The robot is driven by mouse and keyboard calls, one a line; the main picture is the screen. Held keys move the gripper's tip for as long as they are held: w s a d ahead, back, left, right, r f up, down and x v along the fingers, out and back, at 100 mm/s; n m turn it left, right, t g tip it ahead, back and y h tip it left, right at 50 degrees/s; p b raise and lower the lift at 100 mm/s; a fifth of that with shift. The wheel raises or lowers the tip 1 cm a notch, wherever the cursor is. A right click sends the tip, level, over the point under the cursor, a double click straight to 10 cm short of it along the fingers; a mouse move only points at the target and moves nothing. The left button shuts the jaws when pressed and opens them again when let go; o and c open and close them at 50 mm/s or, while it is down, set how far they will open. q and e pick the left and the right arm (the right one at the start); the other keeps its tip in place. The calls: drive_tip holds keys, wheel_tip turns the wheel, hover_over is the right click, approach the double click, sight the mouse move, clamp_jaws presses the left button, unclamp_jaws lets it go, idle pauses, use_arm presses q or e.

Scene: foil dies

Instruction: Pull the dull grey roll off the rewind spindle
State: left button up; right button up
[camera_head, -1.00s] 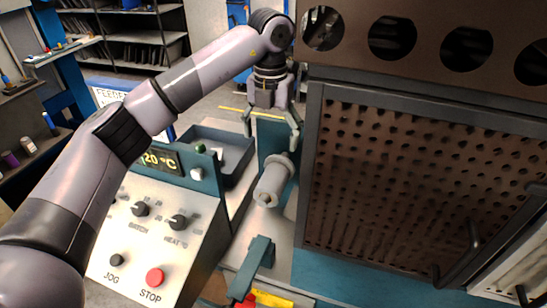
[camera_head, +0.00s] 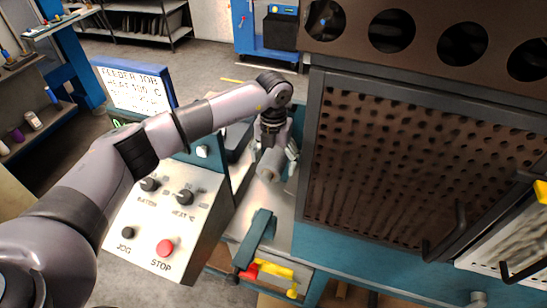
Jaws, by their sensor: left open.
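The dull grey roll (camera_head: 269,168) sits on the rewind spindle beside the perforated machine door, its near end towards me. The spindle itself is mostly hidden by the roll and my arm. My left gripper (camera_head: 276,151) is open and hangs over the far part of the roll, with at least one finger down along its right side. The wrist hides much of the fingers, so I cannot tell whether they touch the roll. My right gripper is not in view.
A control panel (camera_head: 150,222) with knobs and a red stop button (camera_head: 165,247) stands left of the roll. The brown perforated door (camera_head: 400,170) closes off the right side. A teal bracket (camera_head: 256,235) and yellow-red handles (camera_head: 275,269) lie in front.

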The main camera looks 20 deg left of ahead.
use_arm(q)
drive_tip(key=c, duration=1.4)
drive_tip(key=shift+c, duration=0.3)
drive_tip(key=shift+r, duration=0.15)
